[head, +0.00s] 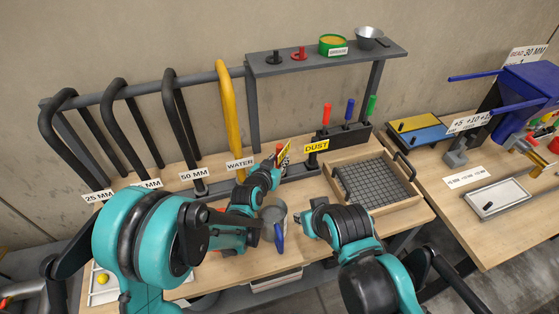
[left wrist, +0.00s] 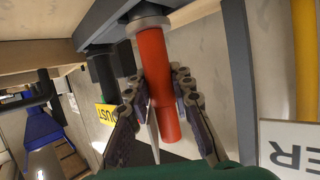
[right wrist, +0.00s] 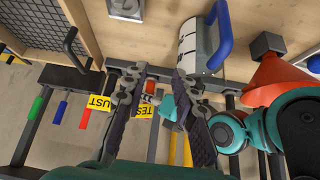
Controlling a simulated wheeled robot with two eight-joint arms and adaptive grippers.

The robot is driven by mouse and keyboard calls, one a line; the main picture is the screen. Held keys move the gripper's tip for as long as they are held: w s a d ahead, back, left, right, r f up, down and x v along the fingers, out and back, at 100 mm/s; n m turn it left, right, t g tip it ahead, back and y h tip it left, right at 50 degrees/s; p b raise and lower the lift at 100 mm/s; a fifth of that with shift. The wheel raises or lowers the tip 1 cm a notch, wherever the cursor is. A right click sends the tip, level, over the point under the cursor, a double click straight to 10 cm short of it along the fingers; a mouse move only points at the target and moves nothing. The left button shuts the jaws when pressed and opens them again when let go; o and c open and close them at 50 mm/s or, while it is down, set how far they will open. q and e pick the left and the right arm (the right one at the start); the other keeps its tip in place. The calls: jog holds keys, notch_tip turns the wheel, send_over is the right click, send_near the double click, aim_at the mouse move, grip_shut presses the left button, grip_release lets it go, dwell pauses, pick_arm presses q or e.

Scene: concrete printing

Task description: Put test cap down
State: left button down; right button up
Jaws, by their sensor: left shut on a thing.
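My left gripper (left wrist: 157,95) is shut on a red cylindrical test cap (left wrist: 153,55), with one finger on each side. The cap has a grey collar at its end, by the dark rail; I cannot tell whether it touches the rail or is seated. In the head view my left gripper (head: 276,168) is at the rail between the WATER and DUST labels, and the cap shows only as a little red (head: 279,149). The TEST label (right wrist: 145,111) shows behind the fingers in the right wrist view. My right gripper (right wrist: 155,92) is open and empty, near the table's front.
A grey can with a blue handle (head: 278,230) stands between my arms. A wooden tray with a grid (head: 375,185) is to the right. A raised shelf (head: 330,59) stands behind. Bent black pipes (head: 130,118) and a yellow one (head: 228,115) stand left of the rail.

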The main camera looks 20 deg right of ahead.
pick_arm(q)
jog(key=shift+f, duration=0.1)
jog(key=c, duration=1.3)
grip_release()
jog(key=shift+r, duration=0.25)
jog(key=p+v, duration=0.2)
jog(key=v, duration=0.5)
jog(key=shift+s+a, duration=0.2)
